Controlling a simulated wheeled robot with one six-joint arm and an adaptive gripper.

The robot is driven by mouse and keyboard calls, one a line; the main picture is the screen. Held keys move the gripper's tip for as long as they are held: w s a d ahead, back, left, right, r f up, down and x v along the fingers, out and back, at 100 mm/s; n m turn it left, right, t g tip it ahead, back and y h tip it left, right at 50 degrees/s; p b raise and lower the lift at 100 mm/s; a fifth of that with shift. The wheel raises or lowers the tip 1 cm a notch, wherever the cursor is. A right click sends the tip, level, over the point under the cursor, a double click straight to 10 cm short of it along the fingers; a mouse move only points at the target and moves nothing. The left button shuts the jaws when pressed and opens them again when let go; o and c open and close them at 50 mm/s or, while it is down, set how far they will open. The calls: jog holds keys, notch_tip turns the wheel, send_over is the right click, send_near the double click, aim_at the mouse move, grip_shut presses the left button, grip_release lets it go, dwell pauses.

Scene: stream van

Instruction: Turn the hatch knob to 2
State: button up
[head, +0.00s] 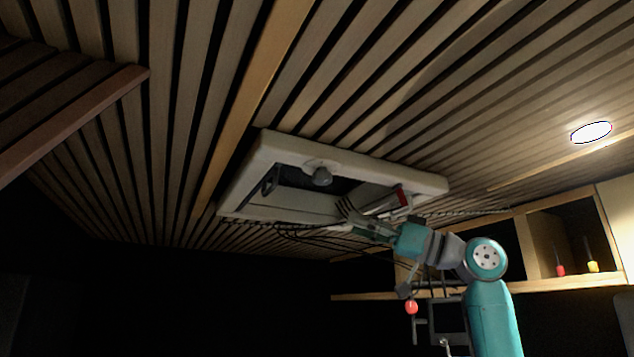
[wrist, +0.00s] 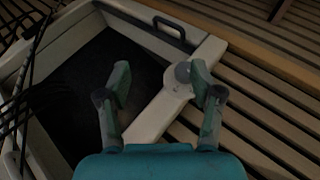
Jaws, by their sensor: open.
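The hatch (head: 290,150) is a pale rectangular frame set in the slatted ceiling, with a dark opening. The hatch knob (head: 322,177) is a small grey round knob on a white mount at the frame's edge. It also shows in the wrist view (wrist: 183,72), on its white mount, close to the right fingertip. My gripper (head: 346,208) is open and empty, a little below and right of the knob in the head view. In the wrist view my gripper (wrist: 160,82) has its fingers spread, with the knob off-centre toward the right finger. Contact cannot be told. No number marks are readable.
A black handle (head: 270,180) is on the hatch's left; it also shows in the wrist view (wrist: 172,31). A red item (head: 402,196) is at its right end. Dark cables (head: 310,232) run below the hatch. A wooden shelf (head: 545,240) with screwdrivers stands at right.

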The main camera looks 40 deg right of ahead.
aim_at(327, 182)
jog(key=s+r+n+g+y, duration=0.2)
jog(key=s+r+y, duration=0.1)
jog(key=s+r, duration=0.15)
jog(key=x, duration=1.1)
jog(key=shift+w+a+r, duration=0.1)
jog(key=shift+w, duration=0.15)
jog(key=c, duration=1.2)
jog(key=shift+o, duration=0.2)
jog(key=shift+n+y, duration=0.3)
